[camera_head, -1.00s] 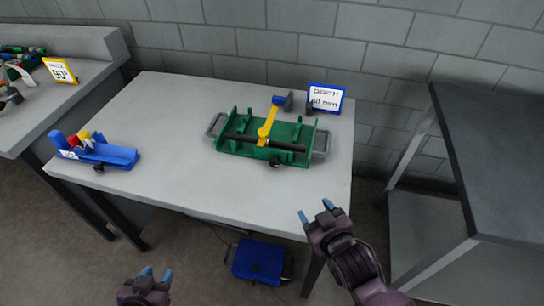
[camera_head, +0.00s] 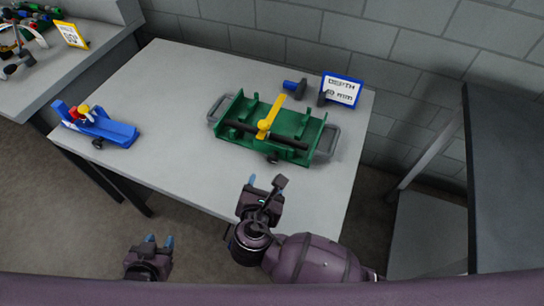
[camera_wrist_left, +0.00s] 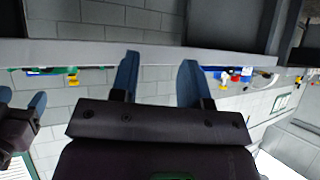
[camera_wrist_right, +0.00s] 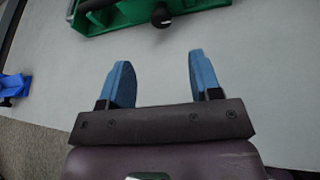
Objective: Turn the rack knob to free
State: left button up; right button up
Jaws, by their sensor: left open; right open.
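The green rack (camera_head: 228,141) lies on the grey table, with a black bar along it and a yellow lever (camera_head: 271,116) standing up near its middle. A small black knob (camera_head: 273,158) is on the rack's front side; it also shows at the top of the right wrist view (camera_wrist_right: 161,15). My right gripper (camera_head: 265,182) is open and empty over the table's front part, on the near side of the knob and apart from it. My left gripper (camera_head: 160,240) is open and empty, in front of the table's front edge.
A blue fixture (camera_head: 108,130) with its own dark knob sits at the table's left. A blue-handled hammer-like tool (camera_head: 296,87) and a blue-framed depth sign (camera_head: 341,90) are behind the rack. Bare table (camera_head: 170,90) lies left of the rack. A dark-topped stand (camera_head: 510,170) is at right.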

aim_at(272, 161)
jog(key=shift+n, duration=0.3)
jog(key=b+x, duration=0.2)
jog(key=x, duration=0.8)
jog(key=shift+w+d+f, duration=0.1)
jog(key=shift+w+f, duration=0.05)
jog(key=shift+w, duration=0.2)
pick_arm(q)
jog(key=shift+w+f, duration=0.35)
jog(key=shift+f, duration=0.2)
